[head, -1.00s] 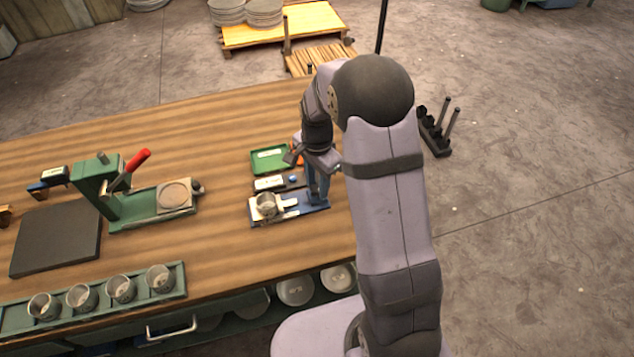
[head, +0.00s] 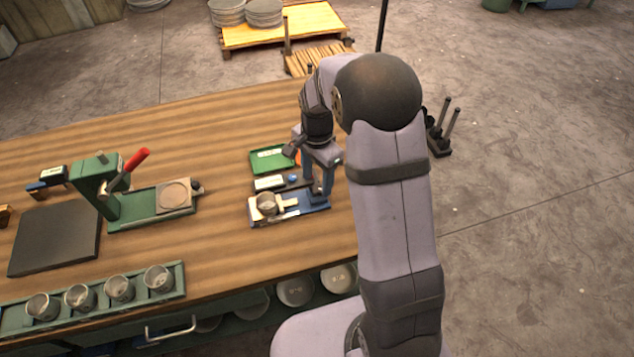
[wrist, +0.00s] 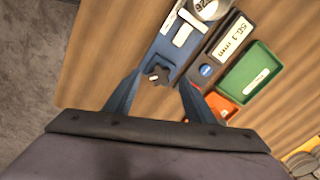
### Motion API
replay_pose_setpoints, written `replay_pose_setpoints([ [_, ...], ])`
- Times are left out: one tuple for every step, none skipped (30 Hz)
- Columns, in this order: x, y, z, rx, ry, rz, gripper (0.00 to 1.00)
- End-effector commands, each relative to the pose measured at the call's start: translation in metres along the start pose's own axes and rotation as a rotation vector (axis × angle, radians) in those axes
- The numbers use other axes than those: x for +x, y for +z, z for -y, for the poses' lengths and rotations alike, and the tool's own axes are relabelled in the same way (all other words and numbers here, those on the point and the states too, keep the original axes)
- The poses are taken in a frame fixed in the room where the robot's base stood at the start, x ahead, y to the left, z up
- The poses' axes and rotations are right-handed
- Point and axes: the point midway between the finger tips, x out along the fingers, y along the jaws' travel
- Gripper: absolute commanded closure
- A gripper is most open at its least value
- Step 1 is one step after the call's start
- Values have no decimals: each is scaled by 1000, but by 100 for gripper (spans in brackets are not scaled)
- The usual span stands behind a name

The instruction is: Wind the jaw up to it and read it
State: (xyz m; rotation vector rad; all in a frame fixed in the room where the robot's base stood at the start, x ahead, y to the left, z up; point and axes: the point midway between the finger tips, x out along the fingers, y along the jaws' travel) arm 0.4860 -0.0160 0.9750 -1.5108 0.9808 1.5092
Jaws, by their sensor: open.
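A blue measuring fixture (head: 256,221) lies near the table's right end, with a grey cup (head: 267,203) on it. In the wrist view the cup (wrist: 208,8) is cut off by the top edge. The fixture's white jaw (wrist: 184,34) is close to the cup; I cannot tell if they touch. A dark lobed knob (wrist: 158,74) is at the fixture's near end. My gripper (wrist: 160,80) is open, its blue fingers on either side of the knob; contact is unclear. A readout (wrist: 232,37) beside the fixture appears to show 50.1 mm. My gripper (head: 320,190) also shows in the head view.
A green tray (head: 272,160) and an orange item (wrist: 222,106) lie beyond the readout. A green press (head: 150,208) with a red lever stands left. Several cups sit in a green rack (head: 180,280) at the front left. Bare table lies between press and fixture.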

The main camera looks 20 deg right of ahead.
Motion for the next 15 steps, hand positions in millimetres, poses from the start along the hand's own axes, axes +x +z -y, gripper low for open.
replay_pose_setpoints([
  [-6, 0, 1, 0, -5, -2, 50],
  [-10, -1, 1, 0, -5, -3, 50],
  [-16, -1, 1, 0, -5, -3, 50],
  [-20, -1, 1, 1, -5, -2, 50],
  [-24, 0, 1, 1, -5, -2, 50],
  [-30, 0, 1, 1, -5, -2, 50],
  [-34, 0, 1, 1, -5, -2, 50],
  [-37, -1, 1, 1, -5, -2, 50],
  [-42, 0, 1, 1, -4, -2, 50],
  [-44, 0, 1, 1, -4, -2, 50],
  [-47, 0, 1, 1, -3, -1, 50],
  [-49, 0, 0, 1, -2, -1, 50],
  [-51, 0, 0, 1, -2, -1, 50],
  [-52, 0, 0, 1, -3, -1, 50],
  [-54, 0, 0, 1, -2, -1, 50],
])
